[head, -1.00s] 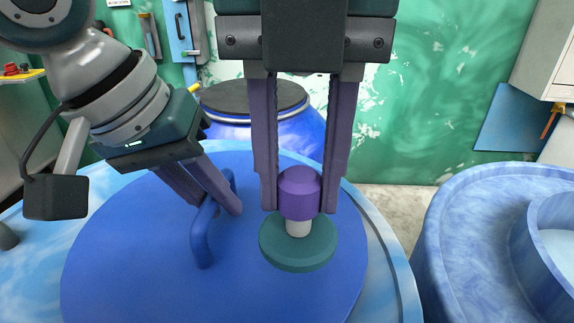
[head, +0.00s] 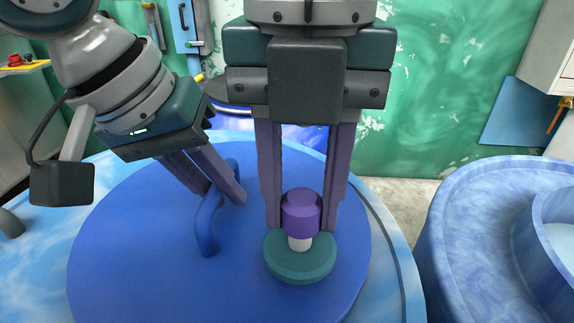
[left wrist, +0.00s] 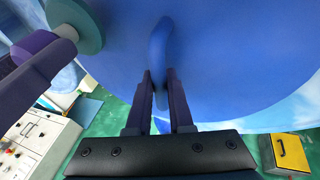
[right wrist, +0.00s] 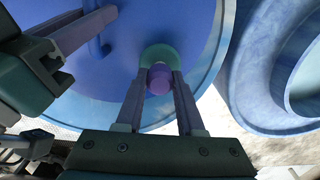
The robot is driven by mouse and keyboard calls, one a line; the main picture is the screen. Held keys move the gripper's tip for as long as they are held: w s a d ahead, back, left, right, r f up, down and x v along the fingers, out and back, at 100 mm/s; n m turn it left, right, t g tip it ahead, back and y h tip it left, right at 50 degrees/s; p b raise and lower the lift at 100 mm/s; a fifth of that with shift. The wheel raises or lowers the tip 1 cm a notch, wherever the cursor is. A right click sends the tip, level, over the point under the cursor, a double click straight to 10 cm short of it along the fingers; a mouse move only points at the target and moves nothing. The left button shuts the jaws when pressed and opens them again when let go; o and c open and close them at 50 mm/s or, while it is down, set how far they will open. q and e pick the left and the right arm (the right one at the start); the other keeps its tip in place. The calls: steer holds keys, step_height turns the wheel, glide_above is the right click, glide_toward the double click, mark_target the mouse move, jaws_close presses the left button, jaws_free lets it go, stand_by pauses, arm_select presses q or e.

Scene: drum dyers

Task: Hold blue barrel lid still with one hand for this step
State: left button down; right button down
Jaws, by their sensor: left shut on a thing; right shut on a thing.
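The blue barrel lid (head: 130,230) lies flat and fills the lower middle of the head view. Its blue arched handle (head: 206,232) stands up from it. My left gripper (head: 222,190) is shut on this handle; the left wrist view shows the handle (left wrist: 160,45) between its fingers. A teal round cap with a purple knob (head: 301,212) sits on the lid to the right of the handle. My right gripper (head: 300,215) is shut on the purple knob; the knob (right wrist: 159,80) also shows between its fingers in the right wrist view. The cap's teal base (head: 298,265) appears to rest on the lid.
A blue marbled tub (head: 470,215) stands to the right, apart from the barrel. A blue drum (head: 285,132) is behind, mostly hidden by my right arm. A green wall (head: 445,90) closes the back. A yellow box (left wrist: 292,153) shows in the left wrist view.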

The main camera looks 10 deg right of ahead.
steer(key=shift+f, duration=1)
stand_by(0.4)
steer(key=shift+w+d+r, duration=0.1)
steer(key=shift+w+d, duration=0.1)
steer(key=shift+w, duration=0.4)
steer(key=shift+w+d+f, duration=0.1)
steer(key=shift+w+d, duration=0.15)
steer(key=shift+w, duration=0.4)
steer(key=shift+w+d+r, duration=0.1)
steer(key=shift+w+d, duration=0.1)
steer(key=shift+w, duration=0.4)
arm_select(q)
steer(key=shift+w, duration=0.1)
arm_select(e)
steer(key=shift+s+a+f, duration=0.15)
steer(key=shift+s+a, duration=0.1)
steer(key=shift+s, duration=0.5)
steer(key=shift+s+a+f, duration=0.1)
steer(key=shift+s+a, duration=0.15)
steer(key=shift+s, duration=0.45)
arm_select(q)
steer(key=shift+w+r, duration=0.1)
steer(key=shift+r, duration=0.05)
arm_select(e)
steer(key=shift+s+a+f, duration=0.1)
steer(key=shift+s, duration=0.35)
